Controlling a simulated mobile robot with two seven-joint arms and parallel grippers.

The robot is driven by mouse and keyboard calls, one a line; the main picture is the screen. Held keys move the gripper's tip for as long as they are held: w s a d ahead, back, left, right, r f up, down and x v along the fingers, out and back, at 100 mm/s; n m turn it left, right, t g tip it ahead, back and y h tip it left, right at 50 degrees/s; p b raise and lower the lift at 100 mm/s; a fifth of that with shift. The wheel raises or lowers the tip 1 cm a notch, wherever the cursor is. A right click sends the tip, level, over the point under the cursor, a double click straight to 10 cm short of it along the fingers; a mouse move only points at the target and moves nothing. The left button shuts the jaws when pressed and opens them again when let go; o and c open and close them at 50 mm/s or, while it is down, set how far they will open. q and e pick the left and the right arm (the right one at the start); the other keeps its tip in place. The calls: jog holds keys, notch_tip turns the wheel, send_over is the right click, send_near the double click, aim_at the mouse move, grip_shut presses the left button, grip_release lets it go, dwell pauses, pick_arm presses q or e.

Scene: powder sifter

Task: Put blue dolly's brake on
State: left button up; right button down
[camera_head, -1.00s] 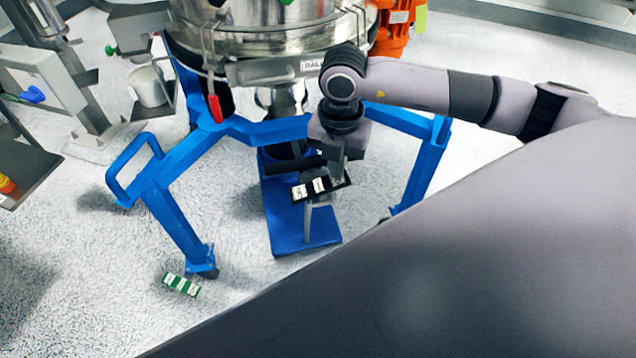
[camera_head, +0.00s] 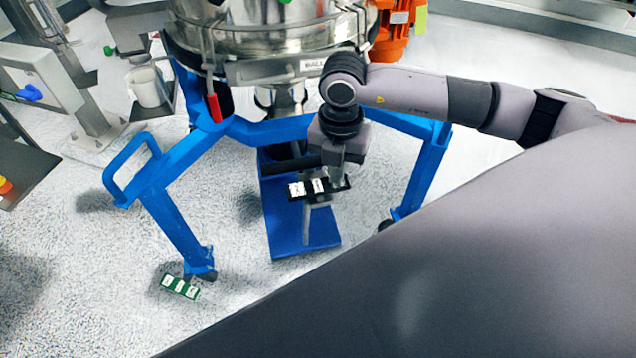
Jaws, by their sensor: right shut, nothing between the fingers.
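The blue dolly (camera_head: 182,222) is a blue frame with splayed legs, standing around the steel sifter. At the foot of its front left leg is a small caster, largely hidden. A green brake tab with white labels (camera_head: 180,287) juts out there, low over the floor. I cannot tell whether it is pressed. My right gripper (camera_head: 319,192) is shut and empty. It points down over the blue plate (camera_head: 288,228) between the legs, well right of and above the green tab. A black bar with white marks shows at its lower end. My left gripper is not in view.
The steel sifter drum (camera_head: 265,40) with a red-handled lever (camera_head: 213,108) is above the frame. An orange motor (camera_head: 392,35) is at its back right. A white cup (camera_head: 147,87) is at the left. The floor around the green tab is clear.

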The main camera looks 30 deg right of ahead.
jog(key=shift+f, duration=0.2)
jog(key=shift+r+p, duration=2.6)
jog(key=shift+r, duration=1)
